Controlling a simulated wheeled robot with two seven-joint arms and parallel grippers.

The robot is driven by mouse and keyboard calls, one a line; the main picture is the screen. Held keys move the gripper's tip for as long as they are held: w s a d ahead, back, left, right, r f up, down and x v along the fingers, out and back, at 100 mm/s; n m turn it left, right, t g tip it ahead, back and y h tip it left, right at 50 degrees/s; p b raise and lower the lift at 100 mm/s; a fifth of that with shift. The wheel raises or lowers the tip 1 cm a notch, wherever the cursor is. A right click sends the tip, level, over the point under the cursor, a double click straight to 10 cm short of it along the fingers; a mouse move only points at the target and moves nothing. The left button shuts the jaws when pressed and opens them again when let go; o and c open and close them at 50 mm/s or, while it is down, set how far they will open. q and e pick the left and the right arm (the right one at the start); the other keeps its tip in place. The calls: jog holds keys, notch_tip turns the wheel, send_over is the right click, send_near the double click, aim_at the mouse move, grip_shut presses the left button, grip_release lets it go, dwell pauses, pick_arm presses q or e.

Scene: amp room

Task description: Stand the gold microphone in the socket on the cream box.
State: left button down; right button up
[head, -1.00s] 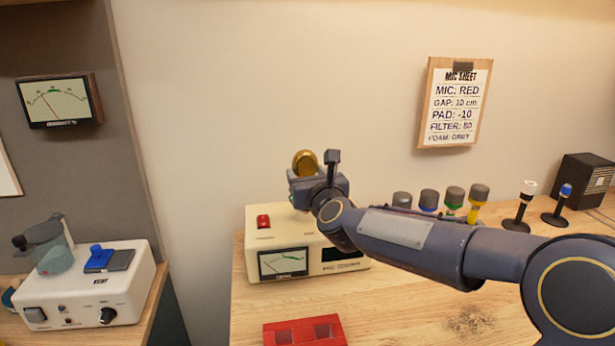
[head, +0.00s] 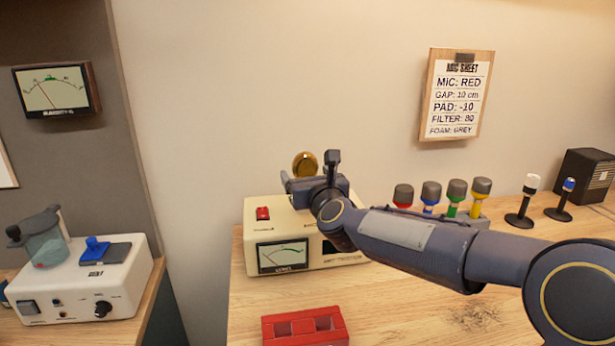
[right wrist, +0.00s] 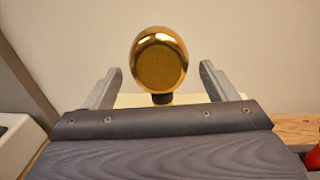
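The gold microphone (head: 305,164) has a round gold head and is upright over the back of the cream box (head: 256,232). In the right wrist view the gold head (right wrist: 158,60) shows above a short dark neck. My right gripper (head: 309,170) is at the microphone over the box. In the right wrist view its fingers (right wrist: 161,70) are spread on either side, with a clear gap to the gold head. The socket and the microphone's lower end are hidden behind my gripper, so I cannot tell how it is seated. My left gripper is not in view.
The cream box has a red switch (head: 263,213) and a meter (head: 282,257). A red block (head: 304,328) lies in front. Several coloured microphones stand in a rack (head: 474,220) at right, beside two dark stands (head: 519,220) and a black speaker (head: 588,180).

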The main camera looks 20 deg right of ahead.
jog(key=shift+f, duration=0.1)
jog(key=shift+s, duration=0.25)
jog(key=s+a+b, duration=0.1)
jog(key=s, duration=0.6)
jog(key=shift+s+a, duration=0.1)
